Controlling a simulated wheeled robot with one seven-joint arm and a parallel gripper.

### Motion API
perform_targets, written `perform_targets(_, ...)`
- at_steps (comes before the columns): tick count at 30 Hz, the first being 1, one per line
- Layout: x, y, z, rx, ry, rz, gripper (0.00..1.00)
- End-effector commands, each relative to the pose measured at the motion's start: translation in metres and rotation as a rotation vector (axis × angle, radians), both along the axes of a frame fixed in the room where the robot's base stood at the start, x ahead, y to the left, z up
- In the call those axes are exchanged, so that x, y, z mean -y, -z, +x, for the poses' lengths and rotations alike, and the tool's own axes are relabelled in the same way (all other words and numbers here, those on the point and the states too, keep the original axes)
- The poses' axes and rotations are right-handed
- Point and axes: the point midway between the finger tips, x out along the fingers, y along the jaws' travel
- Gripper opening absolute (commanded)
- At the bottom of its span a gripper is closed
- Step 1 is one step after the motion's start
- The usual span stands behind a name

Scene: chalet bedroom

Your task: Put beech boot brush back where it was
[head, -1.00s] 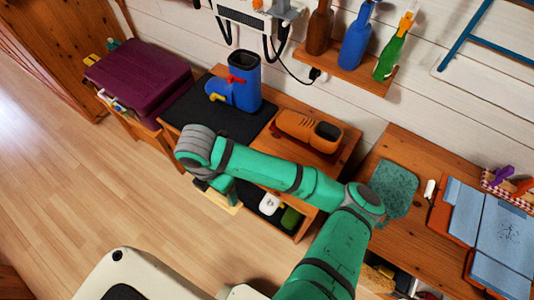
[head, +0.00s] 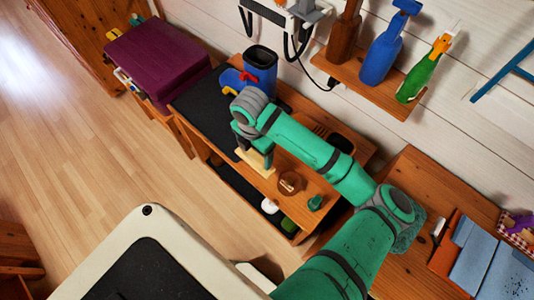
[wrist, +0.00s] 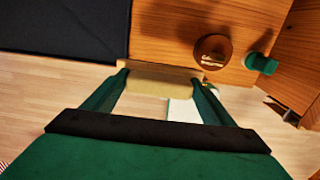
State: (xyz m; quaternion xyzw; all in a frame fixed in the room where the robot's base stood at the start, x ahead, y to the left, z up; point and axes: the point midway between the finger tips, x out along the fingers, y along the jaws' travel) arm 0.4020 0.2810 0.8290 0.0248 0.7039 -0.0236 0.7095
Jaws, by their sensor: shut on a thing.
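My gripper (wrist: 160,80) is shut on the beech boot brush (wrist: 150,84), a pale wooden block held between the two green fingers in the wrist view. In the head view the brush (head: 257,167) shows under my green gripper (head: 256,156), at the front edge of the wooden bench (head: 230,160). I cannot tell whether it touches the bench. A black mat (head: 205,105) covers the bench's left part; it also shows in the wrist view (wrist: 60,30). The brush's underside is hidden.
On the bare wood right of the brush stand a round brown tin (head: 290,183) and a small green object (head: 315,203). A blue boot (head: 260,70) stands at the back. White and green items lie on the shelf below.

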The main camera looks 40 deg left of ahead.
Motion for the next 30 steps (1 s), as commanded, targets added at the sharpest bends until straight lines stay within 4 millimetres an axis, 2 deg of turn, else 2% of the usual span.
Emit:
perform_targets(1,0.001,0.006,0.011,0.000,0.006,-0.002,0.53)
perform_targets(3,0.002,0.020,0.020,-0.001,0.006,-0.002,0.53)
perform_targets(10,0.004,0.050,0.046,0.000,0.007,-0.002,0.53)
perform_targets(17,0.004,0.060,0.055,0.000,0.006,0.000,0.53)
perform_targets(24,0.003,0.089,0.056,-0.001,0.006,0.000,0.53)
perform_targets(30,0.003,0.092,0.056,0.001,0.004,0.001,0.53)
